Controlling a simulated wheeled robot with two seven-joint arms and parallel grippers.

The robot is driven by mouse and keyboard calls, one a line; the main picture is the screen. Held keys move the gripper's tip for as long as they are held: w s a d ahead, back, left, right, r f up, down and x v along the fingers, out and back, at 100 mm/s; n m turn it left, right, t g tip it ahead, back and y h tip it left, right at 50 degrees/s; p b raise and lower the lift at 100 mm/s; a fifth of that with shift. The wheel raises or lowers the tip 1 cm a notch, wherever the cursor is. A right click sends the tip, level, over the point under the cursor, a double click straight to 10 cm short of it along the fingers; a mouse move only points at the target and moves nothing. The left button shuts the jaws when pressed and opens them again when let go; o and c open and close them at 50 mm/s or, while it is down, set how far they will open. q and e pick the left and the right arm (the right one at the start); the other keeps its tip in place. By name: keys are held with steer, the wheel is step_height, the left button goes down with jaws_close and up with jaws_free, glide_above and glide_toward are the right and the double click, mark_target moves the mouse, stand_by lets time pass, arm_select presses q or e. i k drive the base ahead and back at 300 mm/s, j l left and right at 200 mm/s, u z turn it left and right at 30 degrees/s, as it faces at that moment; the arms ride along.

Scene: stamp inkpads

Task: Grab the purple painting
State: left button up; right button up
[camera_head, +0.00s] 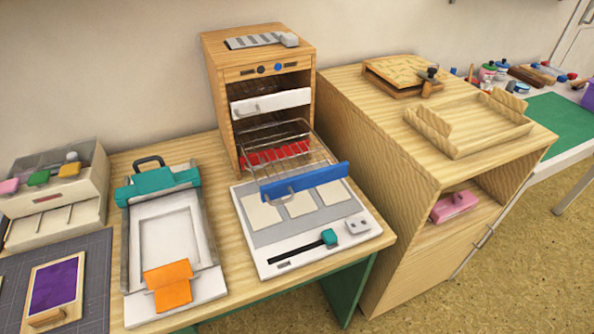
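A purple rectangle in a light wooden frame (54,286), which looks like the purple painting, lies flat on a dark grey gridded mat (95,262) at the lower left. A small wooden block or handle sits at its near end. Neither of my grippers shows in the head view.
Right of the mat stands a white press-like tray (203,238) with teal clamp and orange flap. Beyond are a white board (268,262), a wooden oven-like box (219,92) with its rack out, and a wooden cabinet (375,190). A drawer box (75,212) stands behind the mat.

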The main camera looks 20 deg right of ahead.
mark_target(54, 299)
steer(key=u, duration=0.35)
steer(key=j+u, duration=0.15)
steer(key=u, duration=0.2)
steer(key=j+u, duration=0.1)
steer(key=u, duration=0.25)
